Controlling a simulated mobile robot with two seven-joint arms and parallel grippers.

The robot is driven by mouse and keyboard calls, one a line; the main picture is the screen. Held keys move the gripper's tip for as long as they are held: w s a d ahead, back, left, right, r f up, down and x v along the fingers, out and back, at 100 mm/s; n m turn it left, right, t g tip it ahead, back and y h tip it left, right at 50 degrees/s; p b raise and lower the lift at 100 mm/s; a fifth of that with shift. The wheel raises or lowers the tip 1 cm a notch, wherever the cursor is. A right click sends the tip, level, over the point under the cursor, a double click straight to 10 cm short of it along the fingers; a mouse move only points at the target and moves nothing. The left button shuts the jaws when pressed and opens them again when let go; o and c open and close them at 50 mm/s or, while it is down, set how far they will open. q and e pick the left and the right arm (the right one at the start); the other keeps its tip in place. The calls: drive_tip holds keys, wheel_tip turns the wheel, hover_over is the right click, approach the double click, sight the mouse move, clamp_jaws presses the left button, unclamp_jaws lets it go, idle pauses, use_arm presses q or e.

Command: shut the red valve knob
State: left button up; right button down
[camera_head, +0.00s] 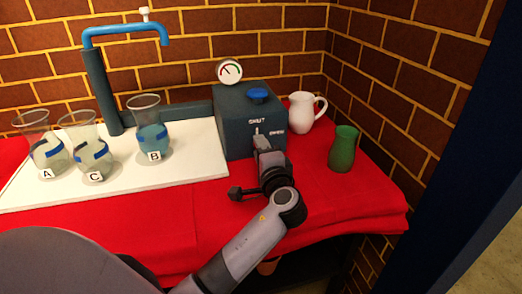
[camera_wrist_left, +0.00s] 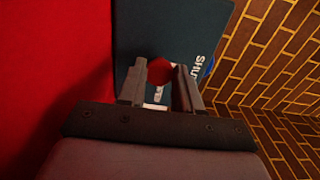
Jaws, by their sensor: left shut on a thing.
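The red valve knob (camera_wrist_left: 160,72) shows in the left wrist view, between the two fingers of my left gripper (camera_wrist_left: 161,78). The gripper is shut on it. The knob sits on the front of a dark blue-grey valve box (camera_head: 233,123), beside a white mark and the word SHUT. In the head view my left gripper (camera_head: 262,146) is at the box front and hides the knob. I cannot tell exactly how far the knob is turned. My right gripper is not in view.
A round gauge (camera_head: 229,70) and a blue knob (camera_head: 258,95) are on the box. Several labelled beakers stand on a white board (camera_head: 130,178) at left, near a blue tap (camera_head: 120,34).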

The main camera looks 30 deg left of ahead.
use_arm(q)
drive_tip(key=o, duration=1)
drive_tip(key=shift+o, duration=0.2)
drive_tip(key=shift+v, duration=3.6)
